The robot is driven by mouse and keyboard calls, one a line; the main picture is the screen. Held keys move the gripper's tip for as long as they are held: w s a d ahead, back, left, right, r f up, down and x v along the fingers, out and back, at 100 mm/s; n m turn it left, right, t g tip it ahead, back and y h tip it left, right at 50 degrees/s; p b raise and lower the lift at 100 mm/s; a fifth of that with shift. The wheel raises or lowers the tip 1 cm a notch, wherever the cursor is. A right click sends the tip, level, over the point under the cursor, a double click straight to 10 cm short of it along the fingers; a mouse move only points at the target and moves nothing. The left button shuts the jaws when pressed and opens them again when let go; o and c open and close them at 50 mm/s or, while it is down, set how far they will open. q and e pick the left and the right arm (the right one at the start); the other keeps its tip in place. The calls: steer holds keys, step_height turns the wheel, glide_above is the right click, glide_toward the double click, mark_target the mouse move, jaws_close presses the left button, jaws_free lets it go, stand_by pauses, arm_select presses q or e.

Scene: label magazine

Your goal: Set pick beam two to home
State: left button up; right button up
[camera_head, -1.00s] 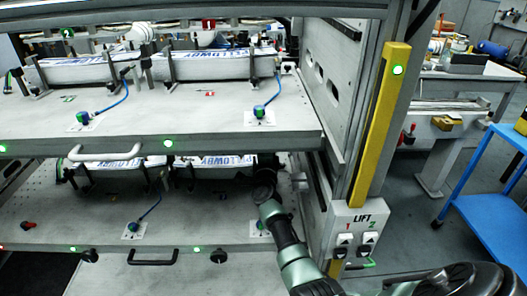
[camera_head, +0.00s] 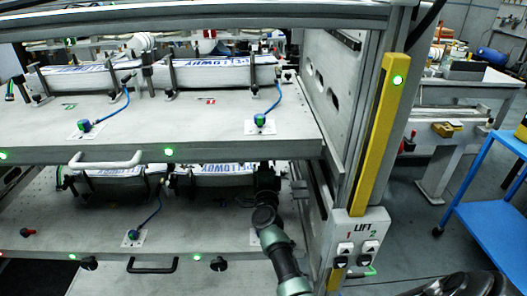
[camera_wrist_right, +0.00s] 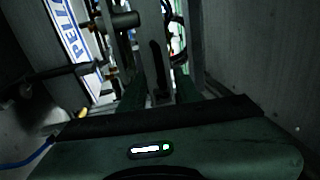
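The label magazine has an upper shelf (camera_head: 200,132) and a lower shelf (camera_head: 190,225). White label stacks with blue lettering stand on both, including one on the lower right (camera_head: 228,170). I cannot tell which part is pick beam two. My right gripper (camera_head: 267,172) is inside the lower bay at its right end, near the right label stack. In the right wrist view my right gripper (camera_wrist_right: 160,88) has its fingers apart, with a grey slotted bracket (camera_wrist_right: 156,60) between or just beyond them. Contact is unclear. A label stack (camera_wrist_right: 72,40) stands to its left. My left gripper is not visible.
The frame wall stands close on the right, with a yellow post (camera_head: 378,135) and a LIFT panel (camera_head: 358,240). A blue hose (camera_head: 150,210) lies on the lower shelf. A blue cart (camera_head: 495,220) stands farther right.

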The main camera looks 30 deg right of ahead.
steer(key=v, duration=0.3)
